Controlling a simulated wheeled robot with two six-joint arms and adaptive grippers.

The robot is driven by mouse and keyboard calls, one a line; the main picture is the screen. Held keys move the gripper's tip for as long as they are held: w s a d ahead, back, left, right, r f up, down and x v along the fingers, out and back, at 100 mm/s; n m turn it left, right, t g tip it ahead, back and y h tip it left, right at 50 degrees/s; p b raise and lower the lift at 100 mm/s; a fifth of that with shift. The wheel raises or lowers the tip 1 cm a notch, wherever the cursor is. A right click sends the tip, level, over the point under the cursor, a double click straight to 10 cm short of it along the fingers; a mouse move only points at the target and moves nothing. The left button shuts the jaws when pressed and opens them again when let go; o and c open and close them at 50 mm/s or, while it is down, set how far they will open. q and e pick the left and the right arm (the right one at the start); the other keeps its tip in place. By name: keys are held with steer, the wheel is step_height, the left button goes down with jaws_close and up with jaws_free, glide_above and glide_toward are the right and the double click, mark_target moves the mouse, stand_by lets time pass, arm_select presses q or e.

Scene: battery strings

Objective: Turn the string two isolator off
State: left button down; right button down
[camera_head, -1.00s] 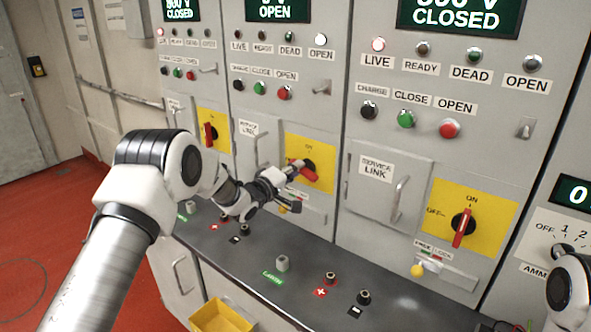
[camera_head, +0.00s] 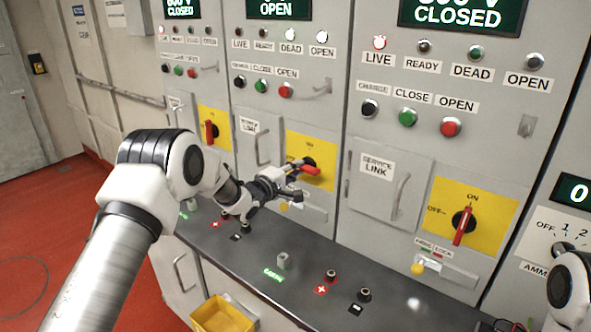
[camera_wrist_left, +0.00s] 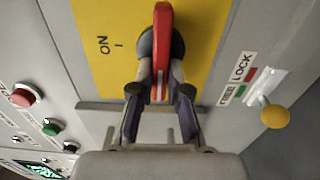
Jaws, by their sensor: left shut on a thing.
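The string two isolator is a red handle (camera_head: 312,169) on a yellow plate (camera_head: 322,150) on the middle cabinet. The handle lies nearly level. My left gripper (camera_head: 292,178) is at this handle. In the left wrist view, the red handle (camera_wrist_left: 161,50) stands between the fingers of the left gripper (camera_wrist_left: 160,85), which are shut on it. The ON mark lies to the left of the knob there, across from the handle's line. Any OFF mark is hidden. The middle display (camera_head: 278,9) reads OPEN, and its DEAD and OPEN lamps look lit. My right gripper is out of view.
A yellow lock knob (camera_wrist_left: 275,116) sits beside the isolator. The right cabinet has its own red isolator handle (camera_head: 462,226), upright at ON. A dark shelf (camera_head: 310,262) with terminals runs below. A yellow bin (camera_head: 220,314) stands at the lower front.

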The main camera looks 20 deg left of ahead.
arm_select(q)
steer(key=c, duration=1.1)
jaws_free()
steer(key=shift+c, duration=0.2)
steer(key=shift+w+d, duration=0.1)
steer(key=v, duration=1.2)
